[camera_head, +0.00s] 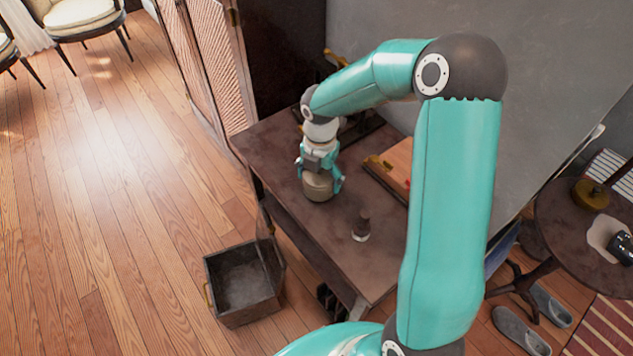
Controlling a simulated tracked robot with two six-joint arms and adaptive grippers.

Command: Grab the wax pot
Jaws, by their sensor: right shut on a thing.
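The wax pot (318,188) is a small round beige pot standing on the dark wooden table (275,150), towards its far left part. My right gripper (320,180) reaches down over it from above, with its teal fingers on either side of the pot. The gripper is shut on the pot. The pot's top is hidden by the gripper. I cannot tell whether the pot's base touches the table. My left gripper is not in view.
A wooden box (392,166) lies at the table's back. An open dark crate (243,283) is on the floor at left. A round side table (565,222) stands at right.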

